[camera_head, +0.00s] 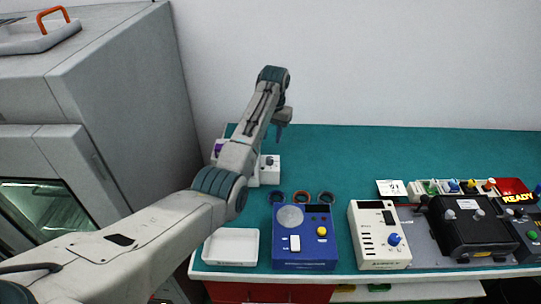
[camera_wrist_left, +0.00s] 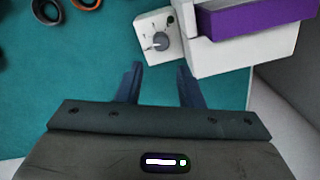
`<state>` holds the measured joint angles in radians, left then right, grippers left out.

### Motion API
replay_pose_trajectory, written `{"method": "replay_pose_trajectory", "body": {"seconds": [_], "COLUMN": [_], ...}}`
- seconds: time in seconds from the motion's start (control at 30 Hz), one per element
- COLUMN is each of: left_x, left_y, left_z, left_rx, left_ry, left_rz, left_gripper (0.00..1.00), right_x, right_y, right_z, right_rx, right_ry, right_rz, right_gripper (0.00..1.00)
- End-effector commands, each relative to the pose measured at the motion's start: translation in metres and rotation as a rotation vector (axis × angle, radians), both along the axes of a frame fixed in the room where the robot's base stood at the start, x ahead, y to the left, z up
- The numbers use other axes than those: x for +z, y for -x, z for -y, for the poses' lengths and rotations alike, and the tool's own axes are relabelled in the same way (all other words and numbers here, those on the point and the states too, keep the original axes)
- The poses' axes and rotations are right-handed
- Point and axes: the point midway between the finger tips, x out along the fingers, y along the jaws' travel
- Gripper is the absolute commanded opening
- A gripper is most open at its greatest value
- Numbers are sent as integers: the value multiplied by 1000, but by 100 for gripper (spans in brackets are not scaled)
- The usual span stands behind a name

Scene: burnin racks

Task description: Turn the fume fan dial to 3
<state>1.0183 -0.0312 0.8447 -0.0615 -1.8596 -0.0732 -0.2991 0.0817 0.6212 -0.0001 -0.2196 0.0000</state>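The dial (camera_wrist_left: 160,41) is a grey round knob on the front of a small white box (camera_wrist_left: 146,24) in the left wrist view. A pale mark on it seems to point left; the scale around it is too small to read. The box also shows in the head view (camera_head: 270,176), partly behind my left arm. My left gripper (camera_wrist_left: 160,66) is open and empty, its two fingers apart, with the dial just beyond the fingertips and not visibly touched. In the head view the left gripper (camera_head: 279,132) points down near the box. My right gripper is not in view.
A white unit with a purple block (camera_wrist_left: 255,17) adjoins the box. Several dark and orange rings (camera_head: 302,198) lie nearby. A white tray (camera_head: 231,262), blue device (camera_head: 304,251), cream device (camera_head: 379,254) and black case (camera_head: 466,232) stand along the front. The teal table's back is clear.

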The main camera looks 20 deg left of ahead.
Motion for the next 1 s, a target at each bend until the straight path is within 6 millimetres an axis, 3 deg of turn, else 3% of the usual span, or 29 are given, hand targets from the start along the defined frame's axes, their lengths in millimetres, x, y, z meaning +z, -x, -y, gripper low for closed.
{"method": "replay_pose_trajectory", "body": {"seconds": [0.2, 0.5, 0.93, 1.0], "left_x": [-38, -86, -96, -96], "left_y": [1, 1, 0, 0], "left_z": [-2, -4, -4, -4], "left_rx": [2, 4, 4, 4], "left_ry": [1, 1, 1, 1], "left_rz": [-6, -4, 0, 0], "left_gripper": [34, 34, 34, 20], "right_x": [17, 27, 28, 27], "right_y": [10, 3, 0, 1], "right_z": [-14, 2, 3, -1], "right_rx": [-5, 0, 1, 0], "right_ry": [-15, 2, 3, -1], "right_rz": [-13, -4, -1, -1], "right_gripper": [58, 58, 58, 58]}}
